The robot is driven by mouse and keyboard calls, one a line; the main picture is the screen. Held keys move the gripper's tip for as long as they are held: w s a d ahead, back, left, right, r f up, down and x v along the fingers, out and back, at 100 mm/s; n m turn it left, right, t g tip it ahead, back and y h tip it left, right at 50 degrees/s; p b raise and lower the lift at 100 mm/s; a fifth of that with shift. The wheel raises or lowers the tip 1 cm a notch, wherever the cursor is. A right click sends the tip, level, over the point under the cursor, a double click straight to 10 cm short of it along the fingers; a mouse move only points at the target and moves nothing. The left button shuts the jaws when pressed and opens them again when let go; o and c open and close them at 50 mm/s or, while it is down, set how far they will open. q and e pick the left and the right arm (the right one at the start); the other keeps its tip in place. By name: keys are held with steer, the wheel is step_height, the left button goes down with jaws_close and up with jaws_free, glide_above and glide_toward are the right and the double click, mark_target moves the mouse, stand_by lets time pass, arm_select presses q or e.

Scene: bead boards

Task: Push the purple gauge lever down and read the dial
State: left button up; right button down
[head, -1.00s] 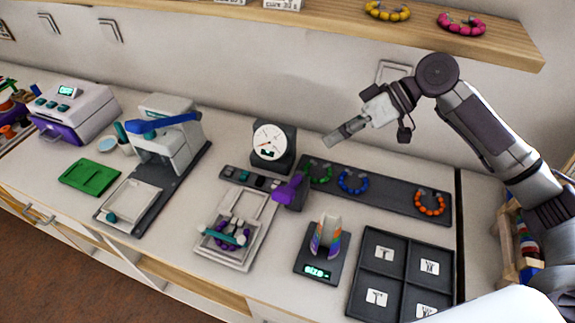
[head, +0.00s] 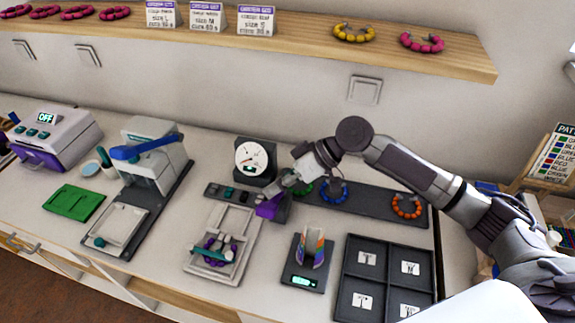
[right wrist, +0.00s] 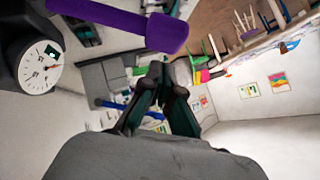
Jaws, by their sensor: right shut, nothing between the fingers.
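The purple gauge lever (head: 268,207) points toward the front from the dark gauge base on the bench. Its thick end also shows in the right wrist view (right wrist: 166,32). My right gripper (head: 280,193) is shut and empty, right at the lever in the head view. In the wrist view its fingertips (right wrist: 166,76) lie close to the lever's end; I cannot tell whether they touch. My left gripper is out of view.
A tray with a purple bracelet (head: 222,250) lies in front. A scale with a striped holder (head: 310,250) and a dark sorting tray (head: 348,292) stand to the right. A dark strip (head: 375,203) with several bracelets runs behind. A blue-handled press (head: 150,160) stands left.

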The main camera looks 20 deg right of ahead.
steer(key=shift+s+a+f, duration=0.15)
steer(key=shift+s+f, duration=0.3)
steer(key=shift+f, duration=0.15)
steer(key=shift+s+f, duration=0.1)
steer(key=shift+f, duration=0.1)
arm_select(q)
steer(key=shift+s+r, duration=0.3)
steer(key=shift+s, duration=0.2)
arm_select(e)
steer(key=shift+a, duration=0.1)
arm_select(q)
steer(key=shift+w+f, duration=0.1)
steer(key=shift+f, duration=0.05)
arm_select(e)
step_height(320, 180, down, 5)
steer(key=s+a+t, duration=0.1)
steer(key=s+a, duration=0.1)
steer(key=s, duration=0.1)
steer(key=shift+n+h, duration=0.4)
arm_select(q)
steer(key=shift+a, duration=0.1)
arm_select(e)
steer(key=shift+d, duration=0.1)
